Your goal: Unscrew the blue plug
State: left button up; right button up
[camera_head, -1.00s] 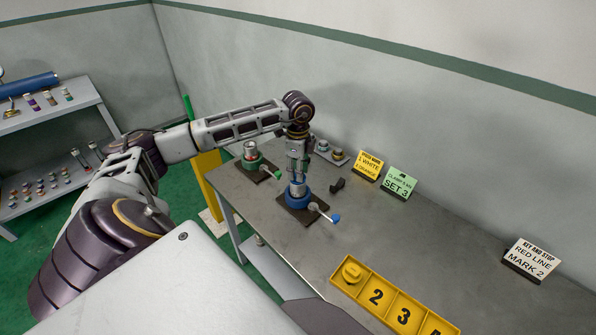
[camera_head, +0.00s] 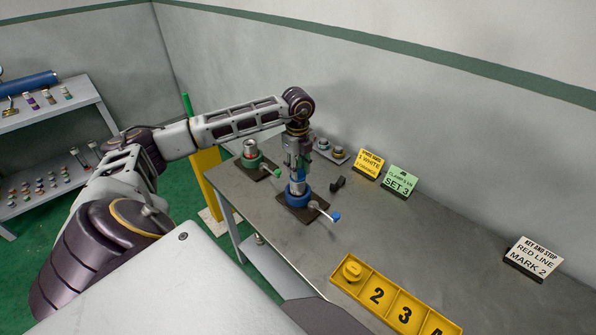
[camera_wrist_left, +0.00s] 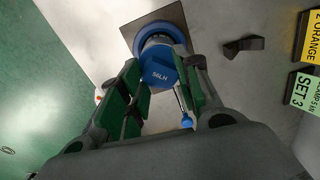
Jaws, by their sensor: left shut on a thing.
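The vise has a dark base plate and a lever with a blue tip (camera_head: 335,216). My left gripper (camera_head: 297,185) points straight down over this vise. In the left wrist view its green-padded fingers (camera_wrist_left: 166,88) stand on both sides of the plug, shut on it. In the head view the fingers mostly hide the plug. My right gripper is not in view.
A green vise (camera_head: 251,158) with a pipe stands to the left. A small black object (camera_head: 337,183) lies to the right. A yellow numbered tray (camera_head: 388,302) is in front. Signs read SET 3 (camera_head: 400,181) and RED LINE MARK 2 (camera_head: 533,259). Between them the table is clear.

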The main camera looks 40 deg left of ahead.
pick_arm(q)
jog(key=shift+m+b, duration=0.35)
jog(key=shift+m, duration=3.15)
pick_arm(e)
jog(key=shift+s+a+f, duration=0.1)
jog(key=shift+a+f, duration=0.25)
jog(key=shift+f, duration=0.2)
pick_arm(q)
jog(key=shift+m, duration=0.3)
jog(key=shift+m+b, duration=0.5)
jog(key=shift+m, duration=1.6)
jog(key=o, duration=0.6)
jog(key=shift+c, duration=0.2)
jog(key=c, duration=0.6)
jog(key=shift+o, duration=0.2)
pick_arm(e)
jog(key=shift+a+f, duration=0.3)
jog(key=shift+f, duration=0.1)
pick_arm(q)
jog(key=shift+r+p, duration=0.55)
jog(key=shift+r, duration=0.35)
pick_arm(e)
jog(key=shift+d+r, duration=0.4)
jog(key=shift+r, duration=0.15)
